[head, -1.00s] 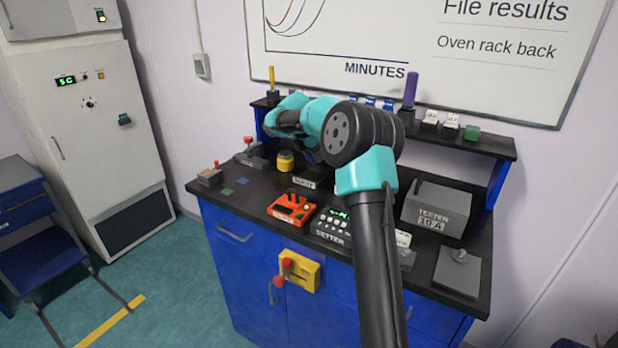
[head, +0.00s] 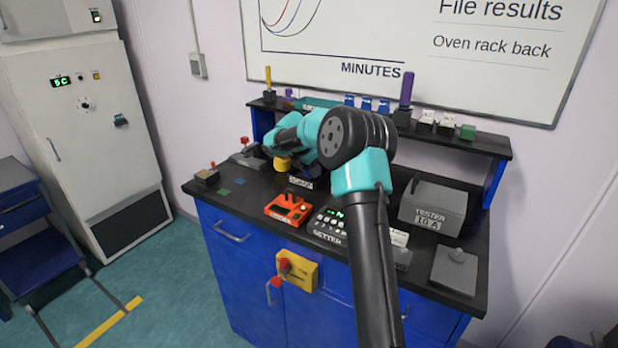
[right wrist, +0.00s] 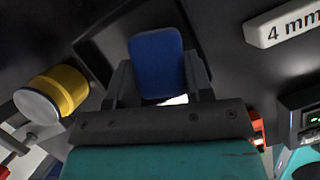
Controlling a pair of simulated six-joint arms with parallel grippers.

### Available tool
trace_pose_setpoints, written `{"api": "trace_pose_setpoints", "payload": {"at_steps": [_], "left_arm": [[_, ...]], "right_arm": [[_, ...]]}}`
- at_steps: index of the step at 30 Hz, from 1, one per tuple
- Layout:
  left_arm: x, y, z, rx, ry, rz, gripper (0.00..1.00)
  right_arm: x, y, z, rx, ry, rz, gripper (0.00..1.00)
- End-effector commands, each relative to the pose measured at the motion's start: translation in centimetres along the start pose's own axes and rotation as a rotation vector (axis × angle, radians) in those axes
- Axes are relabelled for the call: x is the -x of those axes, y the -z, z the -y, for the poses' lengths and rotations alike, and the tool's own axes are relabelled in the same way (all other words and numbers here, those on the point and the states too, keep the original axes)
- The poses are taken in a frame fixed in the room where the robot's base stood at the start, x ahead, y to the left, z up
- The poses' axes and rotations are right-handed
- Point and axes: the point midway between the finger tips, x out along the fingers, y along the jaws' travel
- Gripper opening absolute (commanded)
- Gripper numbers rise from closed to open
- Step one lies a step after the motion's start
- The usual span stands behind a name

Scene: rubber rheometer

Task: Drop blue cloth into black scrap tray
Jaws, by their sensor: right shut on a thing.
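The blue cloth (right wrist: 157,58) appears in the right wrist view as a rounded blue piece between the fingers of my right gripper (right wrist: 158,80). The gripper is shut on it, above a dark surface. In the head view my right arm hides the fingertips and the cloth. A label reading like "SCRAP" (head: 300,183) sits on the bench just below the arm. The black scrap tray behind it is mostly hidden by the arm, and I cannot tell its rim from the black bench top. My left gripper is not in view.
A yellow-banded jar (right wrist: 52,95) is left of the gripper. An orange device (head: 289,208), a setter box (head: 328,226) and a grey tester (head: 436,205) stand on the bench. A raised shelf (head: 470,143) runs along the back. Small green and blue patches lie at front left.

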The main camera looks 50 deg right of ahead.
Motion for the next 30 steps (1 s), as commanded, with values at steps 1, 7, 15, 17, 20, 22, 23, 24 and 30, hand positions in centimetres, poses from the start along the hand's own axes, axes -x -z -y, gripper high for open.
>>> {"api": "trace_pose_setpoints", "payload": {"at_steps": [1, 7, 15, 17, 20, 22, 23, 24, 30], "left_arm": [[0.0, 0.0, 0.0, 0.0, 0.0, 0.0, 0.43], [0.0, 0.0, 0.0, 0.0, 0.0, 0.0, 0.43], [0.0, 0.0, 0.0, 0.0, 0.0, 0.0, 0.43], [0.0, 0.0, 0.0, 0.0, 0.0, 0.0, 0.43], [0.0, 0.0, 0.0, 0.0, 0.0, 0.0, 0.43], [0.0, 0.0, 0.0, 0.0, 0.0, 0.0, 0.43], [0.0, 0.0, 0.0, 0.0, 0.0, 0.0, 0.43], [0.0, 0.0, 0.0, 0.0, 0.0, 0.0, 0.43], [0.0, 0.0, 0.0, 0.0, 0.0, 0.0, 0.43]], "right_arm": [[0.0, 0.0, 0.0, 0.0, 0.0, 0.0, 0.25], [0.0, 0.0, 0.0, 0.0, 0.0, 0.0, 0.59], [0.0, 0.0, 0.0, 0.0, 0.0, 0.0, 0.77], [0.0, 0.0, 0.0, -0.001, 0.001, 0.0, 0.77], [0.0, 0.0, 0.0, -0.001, 0.001, -0.001, 0.77], [0.2, 0.0, 0.0, -0.001, 0.001, -0.001, 0.77], [0.3, 0.0, 0.0, -0.001, 0.001, -0.001, 0.77], [0.6, 0.0, 0.0, -0.001, 0.0, 0.0, 0.77], [3.1, 0.0, -0.1, -0.001, -0.004, 0.0, 0.77]]}}
